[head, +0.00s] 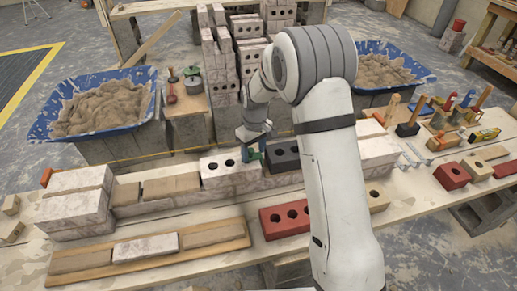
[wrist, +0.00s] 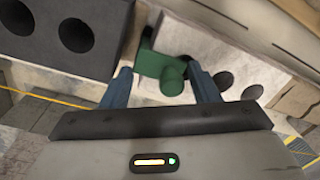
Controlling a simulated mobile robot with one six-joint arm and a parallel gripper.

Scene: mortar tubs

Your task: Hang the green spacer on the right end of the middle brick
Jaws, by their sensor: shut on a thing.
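The middle brick (head: 222,179) is a whitish block with round holes, standing in the low wall; it also shows in the wrist view (wrist: 205,62). The green spacer (head: 252,154) is at this brick's right end, beside a dark brick. In the wrist view, the spacer (wrist: 152,63), with its round knob, lies over the whitish brick's end. My gripper (head: 252,145) is shut on the spacer, with its blue fingers (wrist: 162,88) on either side of the knob. I cannot tell whether the spacer rests fully on the brick.
The dark brick (head: 283,161) stands close on the right, leaving a narrow gap. A yellow string line (head: 180,151) runs behind the wall. A red brick (head: 284,219) and a plank (head: 150,250) lie in front. Tools (head: 440,118) lie at the right.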

